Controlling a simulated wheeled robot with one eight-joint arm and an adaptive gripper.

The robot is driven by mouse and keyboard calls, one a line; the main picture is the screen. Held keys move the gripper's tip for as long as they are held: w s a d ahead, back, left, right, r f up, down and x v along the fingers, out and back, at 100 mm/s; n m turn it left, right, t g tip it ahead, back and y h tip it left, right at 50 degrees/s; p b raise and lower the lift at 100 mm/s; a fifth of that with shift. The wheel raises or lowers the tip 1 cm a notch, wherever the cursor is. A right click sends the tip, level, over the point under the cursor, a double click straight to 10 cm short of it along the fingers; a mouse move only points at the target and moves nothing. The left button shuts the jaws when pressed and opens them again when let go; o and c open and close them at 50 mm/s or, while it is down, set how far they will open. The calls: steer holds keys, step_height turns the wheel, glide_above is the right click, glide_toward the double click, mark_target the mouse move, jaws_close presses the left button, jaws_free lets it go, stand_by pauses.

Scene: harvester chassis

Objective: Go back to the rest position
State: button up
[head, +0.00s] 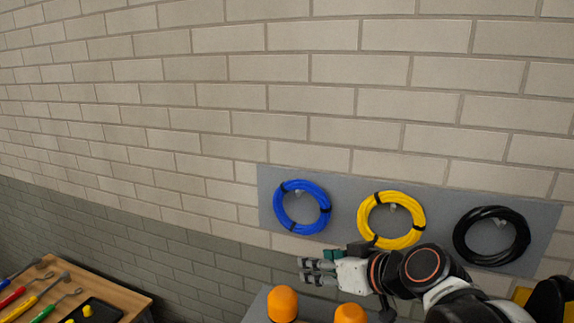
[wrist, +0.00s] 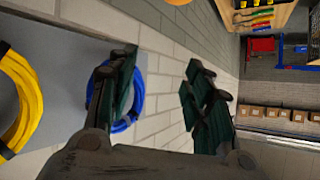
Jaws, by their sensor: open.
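My gripper (head: 318,271) is in the head view at the lower middle, pointing left, in front of the wall and below the coil panel. In the wrist view its two dark green fingers (wrist: 160,105) stand apart with nothing between them. The blue coil (head: 302,207) hangs on the grey panel (head: 345,198), and part of it shows behind the left finger in the wrist view (wrist: 137,100). The yellow coil (head: 419,220) and the black coil (head: 491,236) hang to its right. My arm is close in front of the panel's lower edge.
Two orange rounded objects, one left (head: 283,303) and one right (head: 350,313), stand just below my gripper. A wooden bench (head: 125,297) with several coloured tools is at the lower left. The wrist view shows several boxes (wrist: 272,114) on a far shelf. The wall left of the panel is bare.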

steer(key=s+d+f+m+g+h, duration=0.1)
steer(key=s+d+f+m+h, duration=0.25)
steer(key=s+d, duration=0.35)
steer(key=s+d+f+m+g+h, duration=0.2)
steer(key=s+d+h, duration=0.2)
steer(key=s+d, duration=0.25)
step_height(320, 180, down, 13)
steer(key=b, duration=1.3)
steer(key=shift+s+a+b, duration=0.3)
steer(key=shift+a, duration=0.05)
